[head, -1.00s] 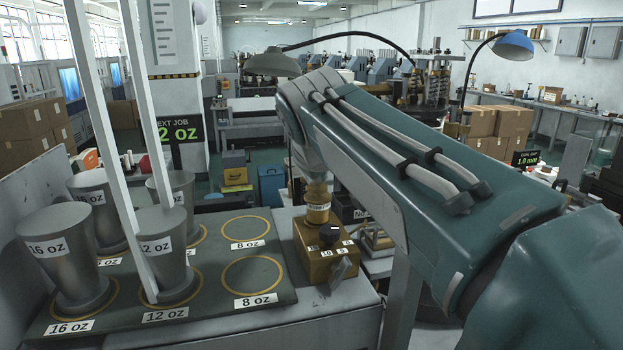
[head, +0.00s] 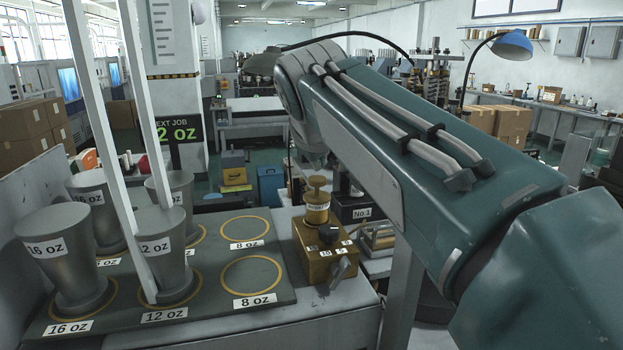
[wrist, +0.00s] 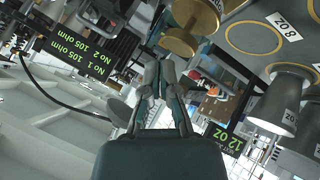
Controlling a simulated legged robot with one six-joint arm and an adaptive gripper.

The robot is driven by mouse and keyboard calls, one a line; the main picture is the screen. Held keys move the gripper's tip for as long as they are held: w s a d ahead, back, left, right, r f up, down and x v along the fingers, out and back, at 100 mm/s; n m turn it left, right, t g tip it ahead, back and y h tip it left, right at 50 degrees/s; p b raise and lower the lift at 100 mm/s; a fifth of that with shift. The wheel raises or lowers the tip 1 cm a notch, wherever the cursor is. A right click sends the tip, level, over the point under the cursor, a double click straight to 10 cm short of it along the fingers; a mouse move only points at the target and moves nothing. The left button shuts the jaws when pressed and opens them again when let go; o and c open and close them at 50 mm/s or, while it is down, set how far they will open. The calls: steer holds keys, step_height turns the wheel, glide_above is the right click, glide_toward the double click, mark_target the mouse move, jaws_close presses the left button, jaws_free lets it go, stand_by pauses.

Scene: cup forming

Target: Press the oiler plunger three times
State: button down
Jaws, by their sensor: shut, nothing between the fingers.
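The brass oiler (head: 311,262) stands on the bench right of the cup mat, with a black knob and small number labels on its block. Its plunger (head: 317,182) stands upright with its round top uncovered. In the wrist view the plunger's brass disc (wrist: 180,41) is just beyond and to the right of the fingertips, apart from them. My gripper (wrist: 161,64) is shut and empty.
A dark mat (head: 210,315) with yellow rings lies left of the oiler. Grey 16 oz cups (head: 65,255) and 12 oz cups (head: 165,250) stand on it; the 8 oz rings are empty. White posts rise in front of the cups. A No.1 box (head: 358,208) stands behind the oiler.

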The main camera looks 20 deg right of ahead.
mark_target(318, 180)
steer(key=shift+r, duration=2.5)
step_height(318, 180, up, 4)
steer(key=shift+f, duration=0.15)
stand_by(0.4)
steer(key=shift+f, duration=4.4)
steer(key=shift+f, duration=0.35)
